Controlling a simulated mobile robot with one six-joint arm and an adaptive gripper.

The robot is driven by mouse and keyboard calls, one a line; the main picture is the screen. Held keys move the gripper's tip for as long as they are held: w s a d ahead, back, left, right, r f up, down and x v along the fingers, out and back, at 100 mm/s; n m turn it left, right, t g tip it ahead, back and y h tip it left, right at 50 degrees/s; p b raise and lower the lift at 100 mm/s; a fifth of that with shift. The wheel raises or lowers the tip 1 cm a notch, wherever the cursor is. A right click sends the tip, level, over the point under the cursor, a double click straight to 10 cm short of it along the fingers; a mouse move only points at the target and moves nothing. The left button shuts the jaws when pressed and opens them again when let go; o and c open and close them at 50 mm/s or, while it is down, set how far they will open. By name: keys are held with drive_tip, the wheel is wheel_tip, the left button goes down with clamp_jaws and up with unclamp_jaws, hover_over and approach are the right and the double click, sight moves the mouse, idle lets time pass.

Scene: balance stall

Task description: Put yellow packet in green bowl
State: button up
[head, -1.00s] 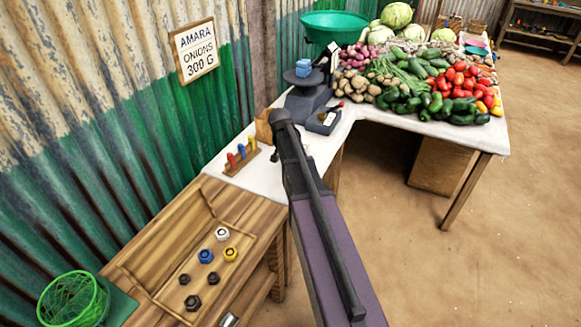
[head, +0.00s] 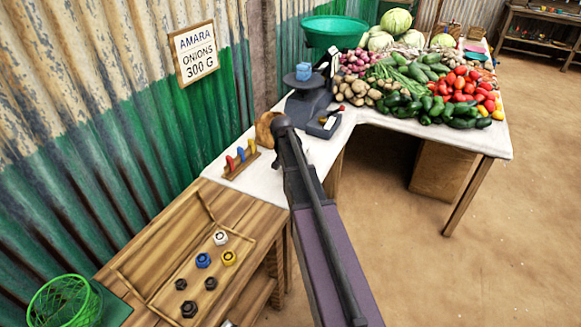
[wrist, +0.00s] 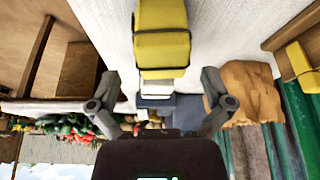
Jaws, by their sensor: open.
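A yellow packet (wrist: 161,45) shows at the top of the wrist view, on the white tabletop, between the lines of my two fingers. In the head view I cannot see it; my arm covers that area. My gripper (wrist: 160,80) is open, with one finger to each side and no visible contact with the packet. Its fingers are hidden in the head view. The green bowl (head: 335,31) sits at the back left of the table, on the grey balance (head: 309,100), beyond my arm.
A brown bag (head: 265,127) stands left of my arm's end, near the balance. A peg rack (head: 241,160) stands by the wall. Vegetables (head: 430,85) crowd the far table. A wooden tray (head: 150,240) with weights is in front, beside a green basket (head: 62,302).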

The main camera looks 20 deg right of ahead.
drive_tip(key=shift+b+x, duration=2.1)
drive_tip(key=shift+x, duration=0.4)
drive_tip(key=shift+w, duration=0.1)
drive_tip(key=c, duration=1.3)
